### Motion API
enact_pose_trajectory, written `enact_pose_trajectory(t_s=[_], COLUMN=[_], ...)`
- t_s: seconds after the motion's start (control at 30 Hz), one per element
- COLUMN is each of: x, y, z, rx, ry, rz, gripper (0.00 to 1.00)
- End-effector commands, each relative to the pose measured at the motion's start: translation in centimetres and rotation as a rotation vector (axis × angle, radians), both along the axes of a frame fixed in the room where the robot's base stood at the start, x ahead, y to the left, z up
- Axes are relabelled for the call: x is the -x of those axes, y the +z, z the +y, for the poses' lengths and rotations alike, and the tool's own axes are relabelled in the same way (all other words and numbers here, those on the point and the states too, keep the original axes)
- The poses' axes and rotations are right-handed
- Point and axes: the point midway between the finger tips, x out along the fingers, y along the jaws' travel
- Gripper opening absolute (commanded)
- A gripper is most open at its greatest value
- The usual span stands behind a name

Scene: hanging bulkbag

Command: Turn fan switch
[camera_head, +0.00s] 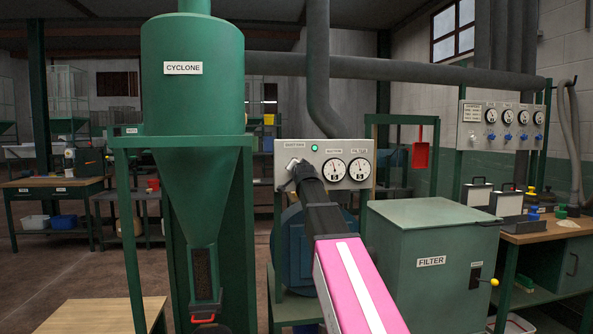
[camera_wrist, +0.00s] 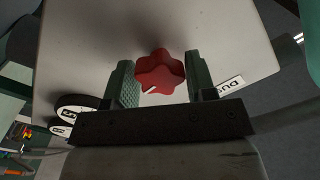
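The fan switch is a red lobed knob (camera_wrist: 160,70) with a white pointer mark, on a grey panel (camera_wrist: 225,45) in the wrist view. My gripper (camera_wrist: 161,74) has one finger on each side of the knob, with no clear gap on either side. In the head view my gripper (camera_head: 296,170) reaches the left part of the grey control panel (camera_head: 329,147) and hides the knob. A green lamp (camera_head: 315,148) glows on this panel, right of the label over the switch.
Two gauges (camera_head: 347,169) sit on the panel close right of my gripper. The green cyclone (camera_head: 193,75) and its frame stand to the left. The green filter box (camera_head: 432,240) stands to the right of my arm.

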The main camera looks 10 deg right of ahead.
Motion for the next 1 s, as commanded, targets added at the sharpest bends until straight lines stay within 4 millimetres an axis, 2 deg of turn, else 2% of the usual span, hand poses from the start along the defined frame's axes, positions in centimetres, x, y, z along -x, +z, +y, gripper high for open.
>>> enact_pose_trajectory(t_s=[0.37, 0.53, 0.67, 1.0], x=[0.1, 1.2, 3.0, 9.3], y=[0.0, 0.0, -0.1, -0.1], z=[0.0, 0.0, 0.0, 0.0], rx=[0.003, 0.003, 0.003, 0.002], ry=[-0.001, 0.000, 0.000, -0.001], rz=[-0.001, -0.001, -0.001, -0.001], gripper=[0.68, 0.68, 0.68, 0.68])
